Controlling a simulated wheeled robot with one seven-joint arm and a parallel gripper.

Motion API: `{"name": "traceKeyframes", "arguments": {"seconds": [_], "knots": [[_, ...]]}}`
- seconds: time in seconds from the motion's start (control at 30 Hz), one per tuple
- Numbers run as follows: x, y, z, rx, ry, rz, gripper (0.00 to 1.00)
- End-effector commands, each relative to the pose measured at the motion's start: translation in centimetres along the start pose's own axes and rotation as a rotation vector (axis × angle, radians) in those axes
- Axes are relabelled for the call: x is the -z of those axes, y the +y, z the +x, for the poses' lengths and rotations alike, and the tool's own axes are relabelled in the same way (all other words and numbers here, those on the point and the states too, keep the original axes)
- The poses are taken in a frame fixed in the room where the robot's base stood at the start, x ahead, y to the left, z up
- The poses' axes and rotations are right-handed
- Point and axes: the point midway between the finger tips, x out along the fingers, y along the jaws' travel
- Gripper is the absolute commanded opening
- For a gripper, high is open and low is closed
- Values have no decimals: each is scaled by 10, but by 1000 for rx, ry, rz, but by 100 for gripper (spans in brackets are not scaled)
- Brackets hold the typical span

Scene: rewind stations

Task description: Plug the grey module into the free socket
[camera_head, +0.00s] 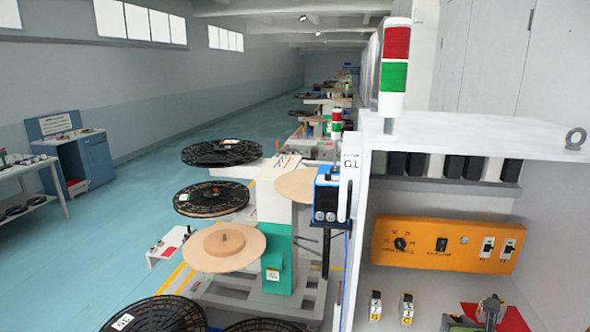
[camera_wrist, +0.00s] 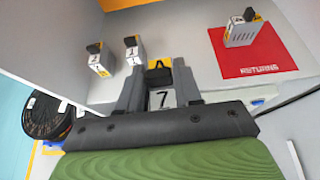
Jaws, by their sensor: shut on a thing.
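In the wrist view my gripper (camera_wrist: 158,70) is shut on a small module (camera_wrist: 162,98) with a black-and-yellow top and a white face marked 7. The fingers stand on either side of it; its body colour and lower end are hidden. A grey slotted module (camera_wrist: 240,36) with a black-and-yellow top lies on the red RETURNS mat (camera_wrist: 262,58), to the right of my gripper and apart from it. I cannot make out a free socket in either view.
Two small white modules with black tops, one (camera_wrist: 98,60) and another (camera_wrist: 133,50), stand left of my gripper. In the head view an orange panel (camera_head: 450,262) with a dial and switches is on the cabinet's back wall. A shelf above holds several dark blocks (camera_head: 453,166).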

Motion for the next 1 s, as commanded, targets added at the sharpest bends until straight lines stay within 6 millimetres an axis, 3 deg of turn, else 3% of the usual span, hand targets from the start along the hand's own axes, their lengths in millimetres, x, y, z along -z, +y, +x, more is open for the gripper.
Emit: {"name": "traceKeyframes", "arguments": {"seconds": [0.37, 0.73, 1.0], "knots": [[46, 86, 8, -79, 6, -31, 0], [114, 209, 18, -185, 8, -80, 0], [143, 265, 24, -229, 3, -105, 0]]}}
